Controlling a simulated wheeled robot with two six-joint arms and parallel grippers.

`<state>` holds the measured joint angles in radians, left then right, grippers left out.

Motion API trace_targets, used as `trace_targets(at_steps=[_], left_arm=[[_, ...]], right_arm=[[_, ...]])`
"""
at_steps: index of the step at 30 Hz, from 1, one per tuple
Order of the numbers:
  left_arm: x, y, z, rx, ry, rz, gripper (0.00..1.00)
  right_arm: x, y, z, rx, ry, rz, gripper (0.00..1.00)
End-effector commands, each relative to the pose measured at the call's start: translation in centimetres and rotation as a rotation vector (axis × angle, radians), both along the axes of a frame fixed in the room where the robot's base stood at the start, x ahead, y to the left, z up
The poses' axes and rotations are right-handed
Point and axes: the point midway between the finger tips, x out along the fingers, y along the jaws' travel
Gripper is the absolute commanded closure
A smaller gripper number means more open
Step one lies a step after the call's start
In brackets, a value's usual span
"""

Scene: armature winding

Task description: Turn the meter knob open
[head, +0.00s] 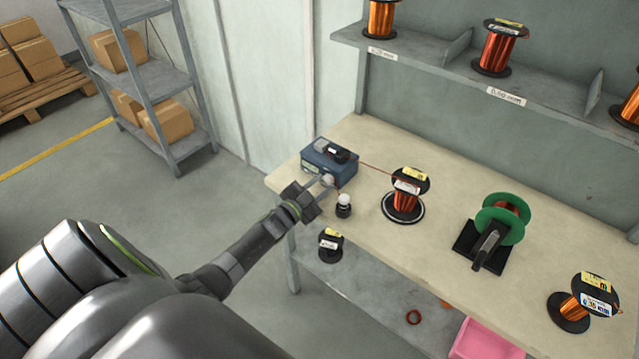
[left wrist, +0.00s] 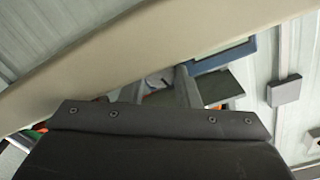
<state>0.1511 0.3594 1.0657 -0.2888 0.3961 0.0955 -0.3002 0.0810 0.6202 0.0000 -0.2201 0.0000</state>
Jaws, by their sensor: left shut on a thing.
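The meter (head: 330,158) is a blue box at the back left corner of the workbench. A black part lies on its top. My left gripper (head: 326,181) reaches the front of the meter and is shut on a small light knob (head: 328,179) there. In the left wrist view the fingers (left wrist: 160,88) close around a pale round piece, and the blue meter edge (left wrist: 222,55) shows beside them. The knob's turn angle cannot be read. My right gripper is not in view.
A small black post with a white ball (head: 344,205) stands close to my gripper. A copper spool (head: 406,196) on a round base, a green-flanged winder (head: 502,220) and another spool (head: 583,303) stand to the right. A spool shelf (head: 470,72) hangs behind.

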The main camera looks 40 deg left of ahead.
Motion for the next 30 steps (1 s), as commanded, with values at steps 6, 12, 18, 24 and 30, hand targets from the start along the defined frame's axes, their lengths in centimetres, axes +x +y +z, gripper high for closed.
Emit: trace_targets(at_steps=[6, 12, 18, 24, 30], left_arm=[[0.0, 0.0, 0.0, -0.185, 0.017, 0.001, 0.94], [0.0, 0.0, -0.1, -0.320, 0.028, 0.001, 0.94], [-0.1, 0.0, -0.2, -0.407, 0.036, 0.001, 0.94], [-0.1, -0.1, -0.2, -0.450, 0.039, 0.002, 0.94], [-0.1, -0.1, -0.2, -0.460, 0.040, 0.002, 0.94]], right_arm=[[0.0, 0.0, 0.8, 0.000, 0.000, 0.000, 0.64], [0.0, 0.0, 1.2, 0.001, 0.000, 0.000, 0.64], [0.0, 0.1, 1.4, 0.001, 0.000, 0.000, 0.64], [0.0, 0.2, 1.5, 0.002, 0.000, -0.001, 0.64], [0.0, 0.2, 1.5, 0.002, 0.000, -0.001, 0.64]])
